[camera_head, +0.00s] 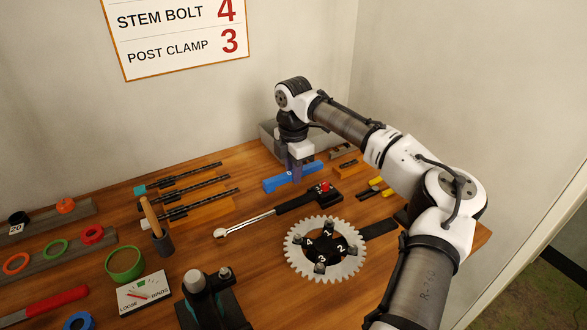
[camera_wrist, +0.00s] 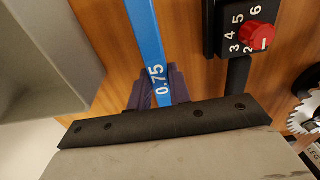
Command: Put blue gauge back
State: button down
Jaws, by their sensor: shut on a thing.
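The blue gauge (camera_head: 283,182) is a flat bar at the back middle of the wooden table, below my wrist. In the wrist view the blue gauge (camera_wrist: 147,40) runs away from the jaws and carries the mark 0.75. My gripper (camera_head: 294,172) points down and is shut on the gauge, with its purple fingers (camera_wrist: 159,92) on either side of it. The gauge lies low at the tabletop; I cannot tell if it touches the wood.
A grey box (camera_head: 268,138) stands behind my gripper. A toothed chainring (camera_head: 298,262) is nearer. A small wooden block (camera_head: 347,166) is to the right.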

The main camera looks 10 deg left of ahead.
jog(key=shift+f, duration=0.1)
jog(key=c, duration=1.3)
grip_release()
notch_tip(320, 180, up, 12)
jog(key=b, duration=0.2)
